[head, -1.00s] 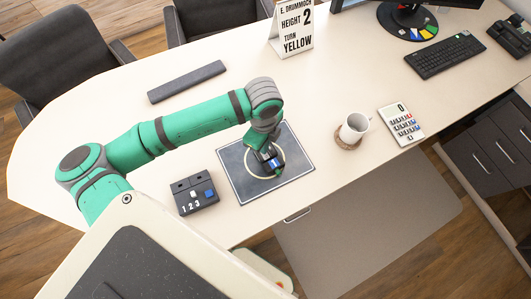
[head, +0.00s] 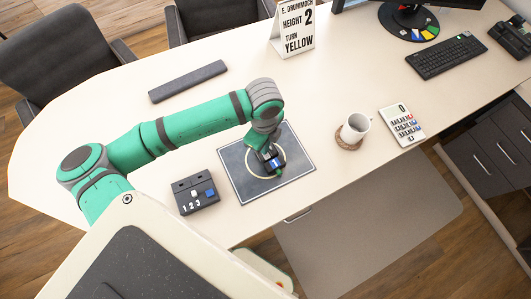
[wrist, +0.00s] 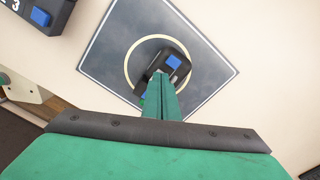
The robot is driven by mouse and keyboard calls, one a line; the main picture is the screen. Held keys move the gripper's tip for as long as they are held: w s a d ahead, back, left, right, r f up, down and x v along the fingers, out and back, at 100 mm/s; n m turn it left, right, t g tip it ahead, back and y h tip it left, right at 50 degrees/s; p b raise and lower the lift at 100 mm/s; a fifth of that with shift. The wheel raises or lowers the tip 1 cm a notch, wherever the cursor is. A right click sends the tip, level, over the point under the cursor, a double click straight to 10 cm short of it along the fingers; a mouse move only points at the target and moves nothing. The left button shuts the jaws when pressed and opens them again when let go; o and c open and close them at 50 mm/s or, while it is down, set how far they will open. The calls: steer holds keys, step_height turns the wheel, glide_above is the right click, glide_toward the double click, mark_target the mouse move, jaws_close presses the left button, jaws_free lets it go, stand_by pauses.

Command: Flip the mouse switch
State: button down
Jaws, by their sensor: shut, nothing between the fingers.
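A small dark device (head: 276,170), which I take for the mouse, lies inside the pale ring on the dark square pad (head: 240,183). It has a blue patch on top and shows in the wrist view too (wrist: 180,72), with a bit of green at its lower left edge. My gripper (wrist: 159,76) is shut and empty. Its fingertips are over the device and cover part of it; I cannot tell whether they touch it. A switch cannot be made out for certain. In the head view my gripper (head: 266,153) points down at the device.
A dark box (head: 195,196) marked 1 2 3, with a white and a blue piece, stands left of the pad. A mug (head: 354,128) on a coaster and a calculator (head: 402,125) are to the right. A sign (head: 294,30) reads "HEIGHT 2 TURN YELLOW". A grey bar (head: 188,81) lies behind.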

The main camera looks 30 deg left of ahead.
steer(key=shift+f, duration=0.6)
stand_by(0.3)
steer(key=shift+w, duration=0.1)
steer(key=shift+r, duration=2)
step_height(320, 180, up, 3)
